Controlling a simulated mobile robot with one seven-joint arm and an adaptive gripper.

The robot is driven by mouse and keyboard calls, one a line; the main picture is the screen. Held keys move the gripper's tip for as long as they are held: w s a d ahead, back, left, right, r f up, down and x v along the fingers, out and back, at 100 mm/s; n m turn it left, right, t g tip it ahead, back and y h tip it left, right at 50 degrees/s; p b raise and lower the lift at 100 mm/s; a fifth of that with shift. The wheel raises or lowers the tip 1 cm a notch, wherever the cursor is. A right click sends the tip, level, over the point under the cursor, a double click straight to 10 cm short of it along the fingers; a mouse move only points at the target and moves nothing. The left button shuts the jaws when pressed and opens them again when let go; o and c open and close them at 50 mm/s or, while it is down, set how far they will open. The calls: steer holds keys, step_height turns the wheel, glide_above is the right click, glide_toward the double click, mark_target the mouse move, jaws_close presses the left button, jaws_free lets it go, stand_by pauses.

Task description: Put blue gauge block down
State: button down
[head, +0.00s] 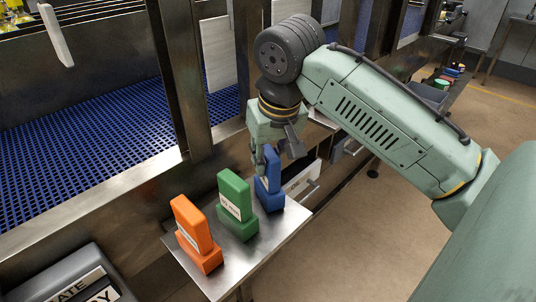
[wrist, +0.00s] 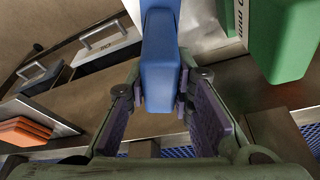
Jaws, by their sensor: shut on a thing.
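The blue gauge block (head: 268,165) is upright at the right end of a small metal shelf (head: 245,272), at a wider blue foot. Whether it touches what is below is hard to tell. My gripper (head: 273,152) comes from above and is shut on the block's upper part. In the wrist view the blue block (wrist: 160,72) sits between the two finger pads of my gripper (wrist: 162,98). A green gauge block (head: 235,197) and an orange gauge block (head: 192,226) stand upright to its left, each with a wider foot of its own colour.
The green block (wrist: 282,40) is close beside the blue one in the wrist view. A metal frame with posts (head: 182,75) and a blue mesh belt (head: 85,130) lie behind the shelf. A grey box with lettering (head: 75,280) is at lower left. Open floor (head: 350,235) lies right.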

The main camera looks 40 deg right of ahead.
mark_target(276, 194)
steer(key=shift+f, duration=0.1)
steer(key=c, duration=1.4)
jaws_free()
steer(key=b+v, duration=0.1)
steer(key=v, duration=1.1)
steer(key=shift+a, duration=0.1)
steer(key=shift+s, duration=0.1)
